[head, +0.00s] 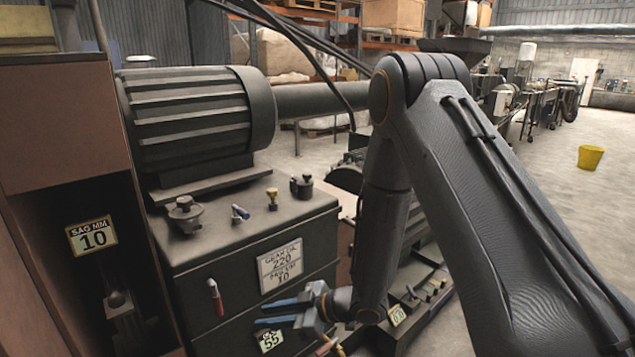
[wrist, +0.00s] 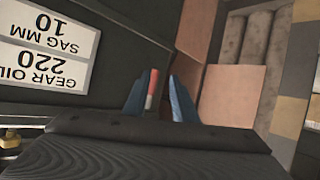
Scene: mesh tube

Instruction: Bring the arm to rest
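My arm (head: 500,200) reaches over from the right and bends down at its elbow. My gripper (head: 264,314) is beside the front of the dark machine cabinet (head: 240,292), its two blue fingers pointing left. The fingers are apart, with a gap between them. In the wrist view the gripper (wrist: 156,90) shows a red-and-white handle (wrist: 151,88) in line with that gap. In the head view the red-handled lever (head: 215,297) on the cabinet front is left of the fingertips and apart from them. I see nothing held.
A sign reading gear oil 220 (head: 280,267) is just above my gripper, and a small 55 tag (head: 270,341) is just below. A finned motor (head: 195,115) sits above the cabinet. Open floor and a yellow bucket (head: 590,157) are at right.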

